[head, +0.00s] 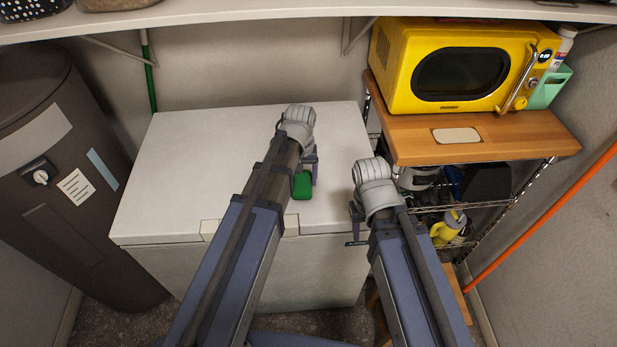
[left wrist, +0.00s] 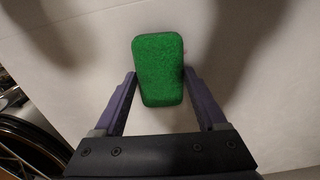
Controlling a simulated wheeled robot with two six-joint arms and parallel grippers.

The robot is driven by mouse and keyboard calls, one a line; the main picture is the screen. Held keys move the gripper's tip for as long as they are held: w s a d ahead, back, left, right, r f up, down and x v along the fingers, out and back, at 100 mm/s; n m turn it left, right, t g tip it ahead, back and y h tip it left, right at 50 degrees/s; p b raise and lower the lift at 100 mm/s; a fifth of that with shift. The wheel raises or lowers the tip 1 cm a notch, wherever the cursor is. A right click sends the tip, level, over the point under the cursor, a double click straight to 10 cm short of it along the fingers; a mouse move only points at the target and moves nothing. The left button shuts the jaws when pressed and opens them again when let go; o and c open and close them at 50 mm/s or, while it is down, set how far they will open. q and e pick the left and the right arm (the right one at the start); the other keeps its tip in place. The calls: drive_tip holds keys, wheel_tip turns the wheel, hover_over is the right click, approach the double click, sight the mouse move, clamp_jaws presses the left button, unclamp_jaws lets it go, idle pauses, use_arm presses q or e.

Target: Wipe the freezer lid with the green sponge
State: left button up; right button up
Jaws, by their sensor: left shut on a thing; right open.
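The green sponge (head: 302,186) is at the white freezer lid (head: 190,165), near the middle of its front part. My left gripper (left wrist: 158,95) is shut on the sponge, with a finger on each side of it. In the left wrist view the sponge (left wrist: 158,70) shows against the white lid surface; whether it touches the lid I cannot tell. In the head view my left arm hides part of the lid. My right gripper (head: 355,228) is open and empty, off the freezer's front right corner.
A yellow microwave (head: 455,70) stands on a wooden shelf top (head: 480,135) at the right, above a wire rack holding a yellow bottle (head: 447,228). A dark cylindrical tank (head: 60,180) stands at the left. A shelf (head: 250,12) runs above the lid. The lid's left part is clear.

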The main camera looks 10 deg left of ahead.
use_arm(q)
drive_tip(key=shift+s+a, duration=0.25)
drive_tip(key=shift+a, duration=0.65)
drive_tip(key=shift+s+a, duration=0.2)
drive_tip(key=shift+a, duration=0.7)
drive_tip(key=shift+s+a, duration=0.25)
drive_tip(key=shift+a, duration=0.65)
drive_tip(key=shift+r, duration=0.1)
wheel_tip(320, 180, up, 6)
drive_tip(key=p, duration=0.6)
drive_tip(key=shift+d, duration=0.1)
wheel_tip(320, 180, up, 3)
drive_tip(key=p, duration=0.3)
